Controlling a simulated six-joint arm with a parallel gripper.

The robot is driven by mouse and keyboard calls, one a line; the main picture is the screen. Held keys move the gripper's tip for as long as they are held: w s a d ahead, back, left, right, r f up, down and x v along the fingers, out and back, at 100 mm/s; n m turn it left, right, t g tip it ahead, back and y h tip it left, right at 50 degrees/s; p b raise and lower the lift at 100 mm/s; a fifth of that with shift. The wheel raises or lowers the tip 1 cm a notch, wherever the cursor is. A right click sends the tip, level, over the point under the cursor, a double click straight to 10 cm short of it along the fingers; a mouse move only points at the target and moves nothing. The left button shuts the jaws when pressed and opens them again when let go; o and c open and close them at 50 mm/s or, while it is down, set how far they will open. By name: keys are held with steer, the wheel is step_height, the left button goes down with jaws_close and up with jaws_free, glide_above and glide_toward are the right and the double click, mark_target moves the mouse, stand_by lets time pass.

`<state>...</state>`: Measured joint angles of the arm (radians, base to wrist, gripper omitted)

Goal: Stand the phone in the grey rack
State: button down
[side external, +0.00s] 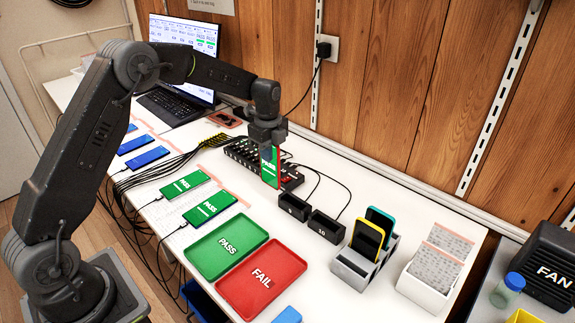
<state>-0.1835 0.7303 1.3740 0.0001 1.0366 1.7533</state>
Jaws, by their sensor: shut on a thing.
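My gripper (266,140) is shut on a phone (270,168) with a green screen. It holds the phone upright above the table, in front of a black device with knobs. The grey rack (352,263) stands at the right of the table. A yellow-edged phone (368,238) and a teal-edged phone (380,222) stand in it. The front part of the rack looks free. The held phone is well to the left of the rack and apart from it.
Two small black bins (325,227) stand between my gripper and the rack. A green PASS tray (222,276) and a red FAIL tray (295,296) lie in front. Other phones (209,206) lie cabled at left. A white box of cards (420,288) stands right of the rack.

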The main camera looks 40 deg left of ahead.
steer(key=s+a+r, duration=0.1)
steer(key=a+r, duration=0.1)
steer(key=r, duration=0.5)
steer(key=s+a+r, duration=0.1)
steer(key=a+r, duration=0.1)
steer(key=r, duration=0.5)
steer(key=s+d, duration=0.2)
steer(key=d, duration=3.4)
steer(key=shift+s+a+f, duration=0.1)
steer(key=shift+s+f, duration=0.05)
steer(key=shift+f, duration=4)
steer(key=shift+s+f, duration=0.1)
steer(key=shift+f, duration=4.05)
steer(key=shift+f, duration=0.4)
steer(key=shift+f, duration=0.35)
steer(key=shift+f, duration=0.25)
